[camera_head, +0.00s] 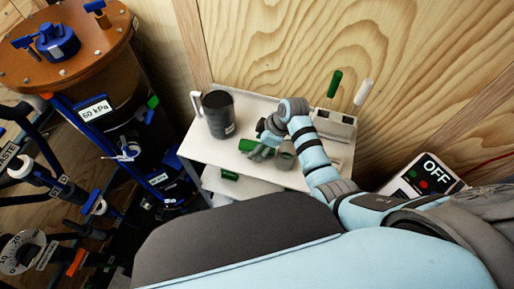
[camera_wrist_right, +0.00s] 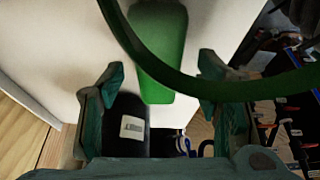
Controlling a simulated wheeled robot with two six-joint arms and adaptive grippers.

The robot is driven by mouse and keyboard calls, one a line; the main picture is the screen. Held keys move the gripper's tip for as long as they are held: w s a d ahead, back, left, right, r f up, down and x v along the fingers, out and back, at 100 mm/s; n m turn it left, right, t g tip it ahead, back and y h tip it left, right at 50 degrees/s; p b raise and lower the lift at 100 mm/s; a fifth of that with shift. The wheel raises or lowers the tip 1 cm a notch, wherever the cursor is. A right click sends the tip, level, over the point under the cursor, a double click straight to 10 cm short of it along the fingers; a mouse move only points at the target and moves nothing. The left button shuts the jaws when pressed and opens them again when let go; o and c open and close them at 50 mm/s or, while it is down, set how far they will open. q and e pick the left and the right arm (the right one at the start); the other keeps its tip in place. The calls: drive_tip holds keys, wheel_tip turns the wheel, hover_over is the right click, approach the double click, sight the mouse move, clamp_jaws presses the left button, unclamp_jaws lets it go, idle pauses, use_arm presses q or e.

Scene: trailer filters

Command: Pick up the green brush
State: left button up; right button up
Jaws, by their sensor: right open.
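A green object (camera_head: 247,145), seemingly part of a brush, lies on the white cart's top beside my right gripper (camera_head: 262,151). In the right wrist view a green block-like piece (camera_wrist_right: 160,48) lies on the white surface, ahead of and between the spread fingers of my right gripper (camera_wrist_right: 161,68). The gripper is open with nothing between its pads; contact with the green piece cannot be made out. A second green handle (camera_head: 334,84) stands upright in a holder at the cart's back. My left gripper is not in view.
The white cart (camera_head: 198,150) holds a black canister (camera_head: 218,113), also in the wrist view (camera_wrist_right: 131,128). A white handle (camera_head: 363,93) stands in the holder (camera_head: 336,124). A green item (camera_head: 230,174) is on the lower shelf. A brown filter tank (camera_head: 75,50) stands left.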

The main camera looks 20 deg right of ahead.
drive_tip(key=shift+w+f, duration=0.15)
drive_tip(key=shift+f, duration=0.1)
idle(0.3)
drive_tip(key=c, duration=1.3)
